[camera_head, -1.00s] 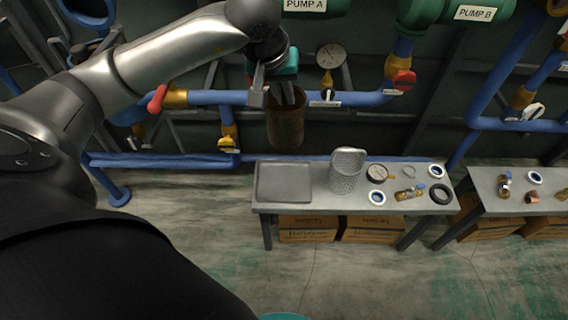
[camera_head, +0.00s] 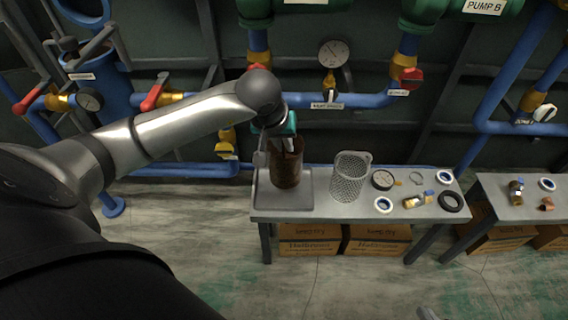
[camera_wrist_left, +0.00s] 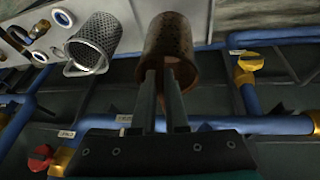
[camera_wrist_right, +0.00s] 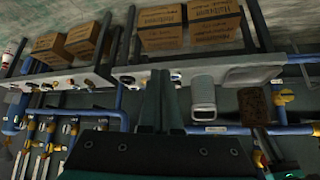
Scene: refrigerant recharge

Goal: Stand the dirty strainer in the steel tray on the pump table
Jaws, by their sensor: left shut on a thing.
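The dirty strainer (camera_head: 286,168) is a rust-brown cylinder, upright over the steel tray (camera_head: 303,203) at the left end of the pump table (camera_head: 330,212). I cannot tell whether its bottom touches the tray. My left gripper (camera_head: 282,146) is shut on the strainer's top rim; in the left wrist view the fingers (camera_wrist_left: 162,75) meet the brown wall (camera_wrist_left: 170,42). A clean mesh strainer (camera_head: 350,178) stands on the table right of the tray. My right gripper (camera_wrist_right: 164,75) looks shut and empty in the right wrist view, away from the table.
A second table (camera_head: 510,208) stands further right. Blue pipes with red-handled valves (camera_head: 150,98) run behind. Cardboard boxes (camera_head: 310,246) sit below.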

